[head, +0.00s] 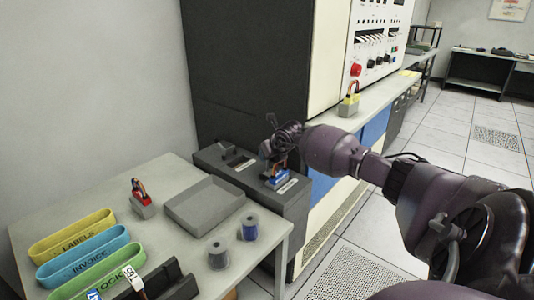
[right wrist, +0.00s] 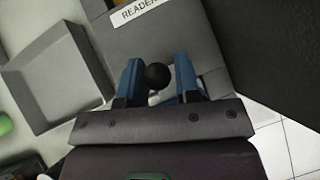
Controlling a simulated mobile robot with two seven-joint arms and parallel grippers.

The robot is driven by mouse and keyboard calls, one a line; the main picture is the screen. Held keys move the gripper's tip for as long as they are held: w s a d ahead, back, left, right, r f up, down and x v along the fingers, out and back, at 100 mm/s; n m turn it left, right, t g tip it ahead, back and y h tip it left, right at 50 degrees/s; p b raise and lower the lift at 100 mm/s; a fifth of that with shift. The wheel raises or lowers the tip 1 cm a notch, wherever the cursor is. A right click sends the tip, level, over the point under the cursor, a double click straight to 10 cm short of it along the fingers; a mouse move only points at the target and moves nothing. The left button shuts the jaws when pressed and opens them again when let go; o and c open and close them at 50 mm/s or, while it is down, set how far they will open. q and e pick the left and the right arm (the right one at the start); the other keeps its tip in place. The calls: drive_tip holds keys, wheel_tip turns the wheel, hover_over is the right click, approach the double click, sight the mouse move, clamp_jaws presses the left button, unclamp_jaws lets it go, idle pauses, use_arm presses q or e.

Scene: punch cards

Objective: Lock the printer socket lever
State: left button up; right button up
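A socket with a blue plug (head: 277,178) in it sits on the near part of a grey cabinet (head: 292,205); a pale label lies beside it, too small to read. My right gripper (head: 272,146) is above this socket. In the right wrist view, the right gripper's two blue fingers (right wrist: 159,78) stand apart, one on each side of a round black lever knob (right wrist: 157,76). A narrow gap shows beside the knob, so I see no clear grip. The lever's shaft and most of the socket are hidden. My left gripper is not in view.
Another socket (head: 235,157) is farther back; the READER label (right wrist: 142,9) shows in the right wrist view. A dark machine (head: 240,60) stands behind.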

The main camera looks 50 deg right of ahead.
drive_tip(key=o, duration=0.3)
drive_tip(key=shift+d+f, duration=0.2)
drive_tip(key=shift+a+r, duration=0.2)
drive_tip(key=shift+s+r, duration=0.1)
drive_tip(key=shift+r, duration=0.25)
drive_tip(key=p+v, duration=0.3)
drive_tip(key=v, duration=0.7)
drive_tip(key=shift+s, duration=0.15)
drive_tip(key=shift+f, duration=0.1)
